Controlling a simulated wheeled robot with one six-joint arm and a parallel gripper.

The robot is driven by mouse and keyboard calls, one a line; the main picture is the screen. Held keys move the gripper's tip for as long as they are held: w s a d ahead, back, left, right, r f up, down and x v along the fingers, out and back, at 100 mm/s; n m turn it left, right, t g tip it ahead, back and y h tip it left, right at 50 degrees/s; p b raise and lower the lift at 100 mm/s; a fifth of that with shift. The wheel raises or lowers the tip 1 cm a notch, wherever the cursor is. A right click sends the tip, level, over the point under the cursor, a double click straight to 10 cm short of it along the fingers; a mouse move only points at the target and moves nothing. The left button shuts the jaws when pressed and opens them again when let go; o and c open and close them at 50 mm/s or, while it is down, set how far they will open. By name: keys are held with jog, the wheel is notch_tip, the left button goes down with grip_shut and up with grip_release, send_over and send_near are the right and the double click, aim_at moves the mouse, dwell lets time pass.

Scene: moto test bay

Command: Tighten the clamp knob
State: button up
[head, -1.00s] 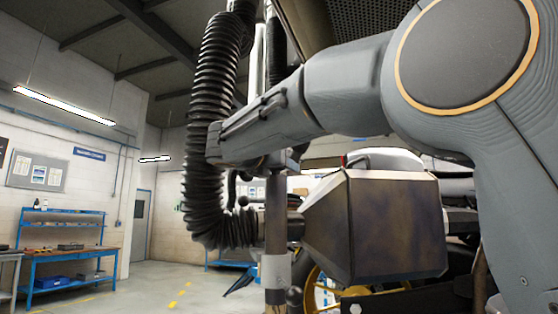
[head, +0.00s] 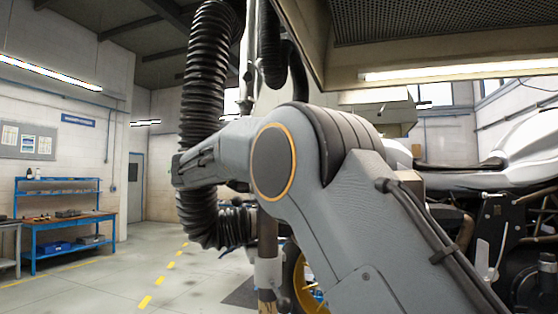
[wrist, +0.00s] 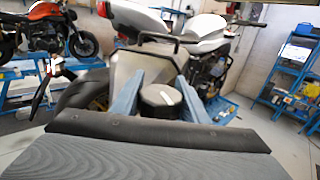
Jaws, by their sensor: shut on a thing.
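In the wrist view, a round black clamp knob (wrist: 160,97) with a white mark on its top sits between the two blue fingers of my gripper (wrist: 159,92). The fingers are shut on it from both sides. The grey metal exhaust funnel (wrist: 137,66) stands just beyond the knob. In the head view, my arm hides the funnel and the knob, and the fingers cannot be made out. The black corrugated hose (head: 207,95) hangs behind the end of my arm, beside an upright post (head: 267,235) with a pale collar.
A white motorcycle (head: 525,145) stands at the right in the head view. A blue workbench (head: 70,228) is at the left wall, with open floor before it. A hood (head: 440,45) overhangs at top right. The wrist view shows an orange motorcycle (wrist: 85,42) and blue shelves (wrist: 285,85).

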jog(key=shift+s+m+g+h+p, duration=0.15)
jog(key=shift+m+g+h+p, duration=0.2)
jog(key=shift+g+p, duration=0.35)
jog(key=o, duration=1.1)
jog(key=shift+c, duration=0.2)
jog(key=b+v, duration=0.2)
jog(key=v, duration=0.5)
jog(key=shift+s+a, duration=0.2)
jog(key=shift+a, duration=0.15)
